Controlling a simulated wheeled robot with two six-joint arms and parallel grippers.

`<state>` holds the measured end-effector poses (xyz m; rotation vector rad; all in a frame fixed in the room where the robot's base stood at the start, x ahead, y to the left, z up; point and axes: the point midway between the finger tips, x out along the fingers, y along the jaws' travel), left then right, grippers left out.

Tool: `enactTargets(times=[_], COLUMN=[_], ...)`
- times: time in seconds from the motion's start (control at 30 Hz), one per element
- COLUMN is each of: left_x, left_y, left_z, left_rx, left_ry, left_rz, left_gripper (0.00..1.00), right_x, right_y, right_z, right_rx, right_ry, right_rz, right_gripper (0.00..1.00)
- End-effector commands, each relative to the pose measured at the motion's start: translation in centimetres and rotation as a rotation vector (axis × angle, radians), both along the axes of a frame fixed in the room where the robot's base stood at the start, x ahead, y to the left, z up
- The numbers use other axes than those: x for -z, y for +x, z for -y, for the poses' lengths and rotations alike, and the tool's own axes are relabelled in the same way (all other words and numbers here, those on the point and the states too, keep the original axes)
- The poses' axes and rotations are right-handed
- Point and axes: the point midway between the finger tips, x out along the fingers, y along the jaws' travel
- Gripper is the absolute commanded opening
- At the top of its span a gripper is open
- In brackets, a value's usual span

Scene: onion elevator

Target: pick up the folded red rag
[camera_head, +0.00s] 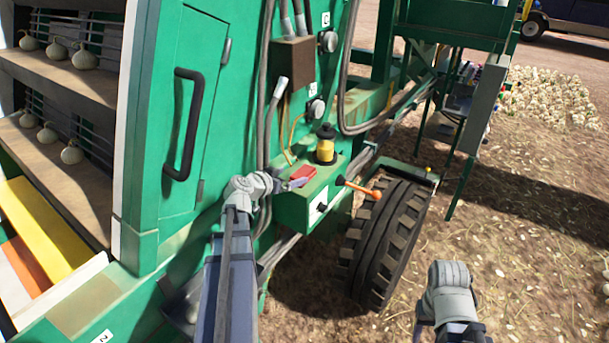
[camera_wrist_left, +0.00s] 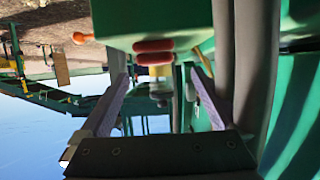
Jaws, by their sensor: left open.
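The folded red rag (camera_head: 303,173) lies on a small green box-like ledge (camera_head: 293,207) on the side of the green machine. My left gripper (camera_head: 296,184) is at the near left edge of the rag, partly overlapping it in the head view. In the left wrist view the picture is upside down, and the rag (camera_wrist_left: 154,51) shows as a rounded red fold beyond and between the two spread fingers (camera_wrist_left: 160,75). The left gripper is open with nothing held. Part of my right arm shows at lower right, but its gripper does not.
A yellow and black lantern-like object (camera_head: 325,146) stands just behind the rag on the ledge. An orange-tipped lever (camera_head: 360,188) sticks out to the right, above a big tyre (camera_head: 385,240). Hoses (camera_head: 267,90) and a door handle (camera_head: 184,125) are to the left.

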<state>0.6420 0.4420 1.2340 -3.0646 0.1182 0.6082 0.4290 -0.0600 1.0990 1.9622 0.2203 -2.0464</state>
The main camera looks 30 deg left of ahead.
Motion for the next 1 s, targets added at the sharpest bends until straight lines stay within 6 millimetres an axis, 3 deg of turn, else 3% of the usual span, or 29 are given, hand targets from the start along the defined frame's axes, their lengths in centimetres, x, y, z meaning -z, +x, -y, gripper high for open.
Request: enactTargets(times=[0.17, 0.47, 0.73, 1.0], left_x=[0.9, 1.3, 2.8, 2.7], left_y=[1.9, 3.0, 6.6, 6.9], left_z=[0.2, 0.4, 1.0, 1.1], left_rx=[0.002, 0.002, 0.003, 0.001], left_ry=[0.0, 0.0, 0.0, 0.0], left_rz=[0.0, 0.0, 0.0, -0.001], left_gripper=[1.0, 1.0, 1.0, 1.0], right_x=[0.9, 1.3, 2.7, 2.7], right_y=[0.0, 0.0, 0.0, 0.0], right_z=[0.0, 0.0, 0.0, 0.0], right_rx=[-0.002, -0.003, -0.006, -0.006], right_ry=[0.0, -0.001, -0.001, -0.001], right_rz=[0.0, 0.0, 0.0, 0.0], right_gripper=[0.5, 0.5, 0.5, 0.5])
